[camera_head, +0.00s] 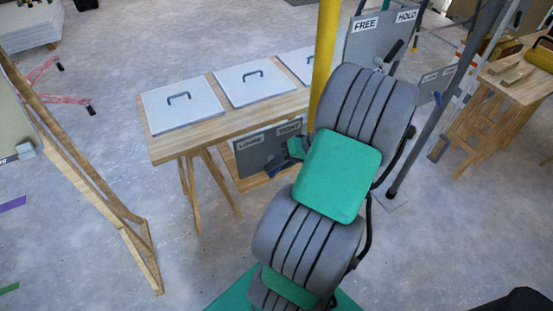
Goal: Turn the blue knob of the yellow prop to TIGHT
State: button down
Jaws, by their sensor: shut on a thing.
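The yellow prop (326,55) is an upright yellow pole at top centre; my arm hides its lower part. A grey board (262,150) low beside it carries the labels LOOSE on the left and TIGHT on the right. My gripper (296,148) shows only as a small green and dark piece at the board's right end, just below TIGHT. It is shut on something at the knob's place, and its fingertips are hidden. The knob's setting cannot be read.
A wooden trestle table (160,150) with white handled panels (182,104) stands left of the prop. A grey board (383,38) marked FREE and HOLD stands behind my arm. A wooden frame (85,170) leans at left. A workbench (500,85) stands at right. Floor at lower left is mostly clear.

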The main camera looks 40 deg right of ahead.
dwell(0.3)
jog(key=c, duration=1.4)
grip_release()
jog(key=shift+o, duration=0.2)
jog(key=v, duration=0.7)
jog(key=shift+s+d+r, duration=0.2)
jog(key=shift+d+r, duration=0.05)
jog(key=shift+d, duration=0.05)
